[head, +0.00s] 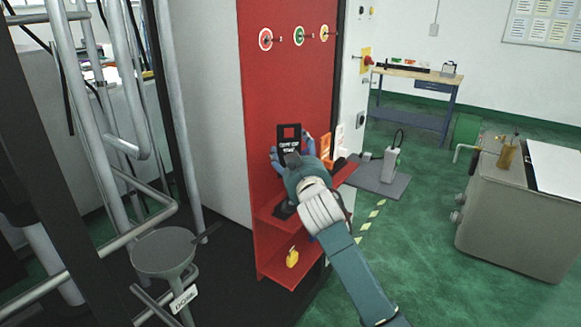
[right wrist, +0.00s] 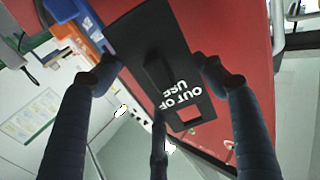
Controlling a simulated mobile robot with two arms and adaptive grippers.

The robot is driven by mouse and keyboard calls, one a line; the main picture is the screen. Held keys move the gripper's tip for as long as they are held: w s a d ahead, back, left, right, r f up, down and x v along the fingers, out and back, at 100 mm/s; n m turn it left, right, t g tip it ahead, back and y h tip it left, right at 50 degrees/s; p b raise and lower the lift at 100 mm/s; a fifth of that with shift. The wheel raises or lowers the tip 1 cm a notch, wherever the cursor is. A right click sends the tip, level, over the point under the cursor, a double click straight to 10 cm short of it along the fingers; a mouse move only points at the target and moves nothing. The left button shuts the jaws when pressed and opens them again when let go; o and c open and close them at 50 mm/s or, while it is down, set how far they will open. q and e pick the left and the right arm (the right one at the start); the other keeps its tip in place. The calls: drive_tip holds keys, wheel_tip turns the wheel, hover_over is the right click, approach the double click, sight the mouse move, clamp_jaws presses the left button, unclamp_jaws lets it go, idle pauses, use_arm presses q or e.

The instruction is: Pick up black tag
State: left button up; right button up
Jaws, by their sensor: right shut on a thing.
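The black tag (head: 290,134) stands upright in front of the red board in the head view, with a square hole near its top and white lettering. My right gripper (head: 292,156) is shut on it, its fingers at the tag's sides. My left gripper is not in view.
The red board (head: 285,85) has several coloured round hooks along its top and red shelves (head: 275,232) below. A yellow padlock (head: 292,257) sits on the lower shelf. An orange tag (head: 327,147) is just right of my gripper. A grey stool (head: 163,250) stands at left.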

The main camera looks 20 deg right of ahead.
drive_tip(key=s+d+b, duration=0.3)
drive_tip(key=s+d, duration=0.8)
drive_tip(key=s, duration=0.3)
drive_tip(key=shift+s+d+f+b, duration=0.25)
drive_tip(key=shift+s+d+b, duration=0.05)
drive_tip(key=shift+s+b, duration=0.1)
drive_tip(key=s+a+f+n+y, duration=0.15)
drive_tip(key=s+a+f, duration=0.35)
drive_tip(key=a+f, duration=0.5)
drive_tip(key=s+a+f, duration=0.3)
drive_tip(key=s+a, duration=0.1)
drive_tip(key=s, duration=0.2)
drive_tip(key=s+a+f, duration=0.3)
drive_tip(key=s, duration=0.4)
drive_tip(key=w+d+r, duration=0.5)
drive_tip(key=w+d, duration=0.2)
drive_tip(key=w, duration=0.5)
drive_tip(key=w+d+r+m+h, duration=0.1)
drive_tip(key=w+d+r, duration=0.5)
drive_tip(key=d+r, duration=0.4)
drive_tip(key=shift+r, duration=0.5)
drive_tip(key=shift+m+h, duration=0.25)
